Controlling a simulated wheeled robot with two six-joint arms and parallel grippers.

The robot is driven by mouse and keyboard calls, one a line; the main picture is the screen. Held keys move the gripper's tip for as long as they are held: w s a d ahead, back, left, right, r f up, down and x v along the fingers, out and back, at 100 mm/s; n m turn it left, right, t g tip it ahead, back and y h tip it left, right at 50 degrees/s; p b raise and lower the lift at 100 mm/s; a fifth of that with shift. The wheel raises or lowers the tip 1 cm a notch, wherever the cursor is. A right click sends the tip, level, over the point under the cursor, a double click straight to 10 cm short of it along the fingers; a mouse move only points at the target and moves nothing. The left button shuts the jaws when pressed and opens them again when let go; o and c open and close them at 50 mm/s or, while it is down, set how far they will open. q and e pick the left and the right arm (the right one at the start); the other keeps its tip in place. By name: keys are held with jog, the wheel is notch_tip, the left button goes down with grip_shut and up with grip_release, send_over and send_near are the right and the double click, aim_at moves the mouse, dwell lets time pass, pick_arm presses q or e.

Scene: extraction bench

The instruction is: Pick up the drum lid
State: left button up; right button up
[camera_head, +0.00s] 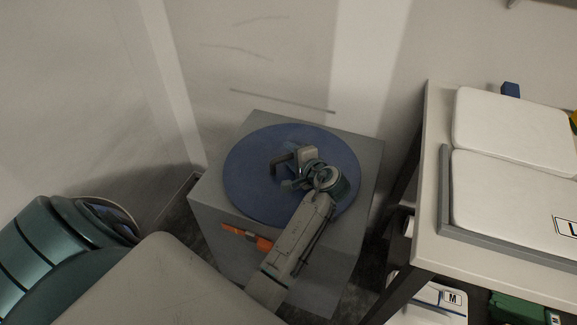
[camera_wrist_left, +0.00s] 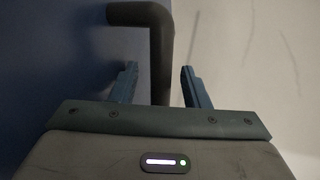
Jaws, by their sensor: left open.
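The drum lid (camera_head: 248,181) is a flat blue disc lying on top of a grey box (camera_head: 226,225) in the head view. Its dark grey handle (camera_head: 282,162) rises near its middle, partly hidden by my arm. In the left wrist view the handle (camera_wrist_left: 160,50) is a bent bar, with the blue lid surface (camera_wrist_left: 50,60) to the left. My left gripper (camera_head: 292,180) is over the lid at the handle. In the wrist view the left gripper (camera_wrist_left: 158,84) is open, with one finger on each side of the bar; whether they touch it is unclear.
Pale walls stand close behind and left of the box. A white bench (camera_head: 437,130) with white padded slabs (camera_head: 515,188) stands to the right. Beneath it are a white container marked M (camera_head: 437,299) and a green item (camera_head: 512,308). An orange piece (camera_head: 243,236) shows at the box's front.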

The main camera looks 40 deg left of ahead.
pick_arm(q)
jog(key=shift+d+r, duration=0.1)
jog(key=shift+c, duration=0.6)
grip_shut()
dwell(0.6)
